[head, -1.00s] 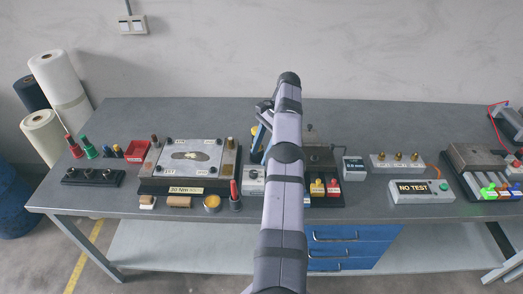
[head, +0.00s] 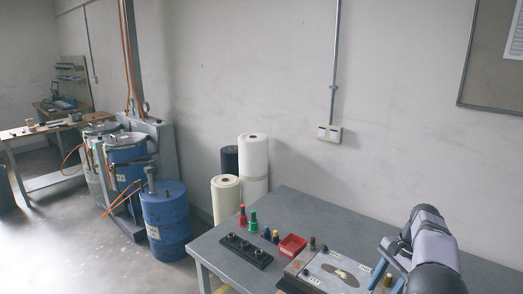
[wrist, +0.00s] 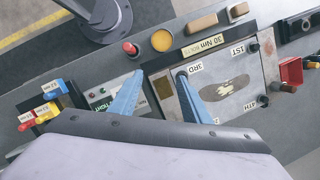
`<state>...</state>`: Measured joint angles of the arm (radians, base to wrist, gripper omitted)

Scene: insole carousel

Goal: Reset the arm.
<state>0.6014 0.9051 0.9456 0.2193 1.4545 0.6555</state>
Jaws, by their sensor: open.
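My gripper (wrist: 159,76) is open, with its two blue fingers apart and nothing between them in the wrist view. Its fingers also show at the lower right of the head view (head: 386,276), beside my arm. Below and beside it is a metal plate (wrist: 250,75) with corner knobs and labels such as 1ST, 3RD and 4TH. The plate also shows at the bottom of the head view (head: 318,283), partly cut off. A dark cutout shape lies in the middle of the plate. I cannot tell the exact height of the fingers over the bench.
The grey bench (head: 300,205) holds a red bin (head: 292,245), red and green bottles and a black rack (head: 247,250). Rolls (head: 253,165) and a blue drum (head: 166,220) stand left of it. In the wrist view, coloured plugs (wrist: 45,112) lie at left.

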